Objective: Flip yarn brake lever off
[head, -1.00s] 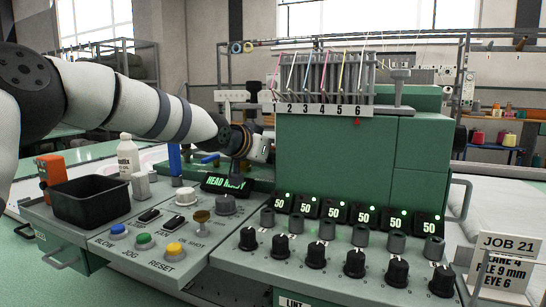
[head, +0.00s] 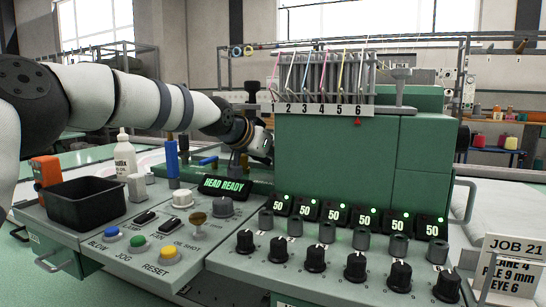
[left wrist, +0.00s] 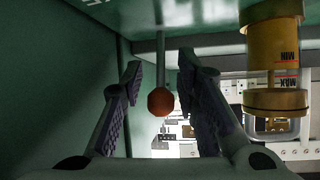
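A thin rod with a red-orange ball knob (left wrist: 161,103) hangs from the top of the left wrist view; it looks like a lever, with no label readable on it. My left gripper (left wrist: 160,70) is open, with one finger on each side of the rod and ball. A gap shows on both sides, so neither finger appears to touch it. In the head view my left gripper (head: 264,148) is at the left side of the green machine head (head: 335,150), partly hidden by it. The knob cannot be made out there. My right gripper is not in view.
A yellow-capped vessel marked MIN and MAX (left wrist: 275,60) stands right of the fingers. A green wall (left wrist: 50,80) is close on the left. In the head view, a HEAD READY display (head: 224,187), a white bottle (head: 124,158) and a black bin (head: 88,203) lie below the arm.

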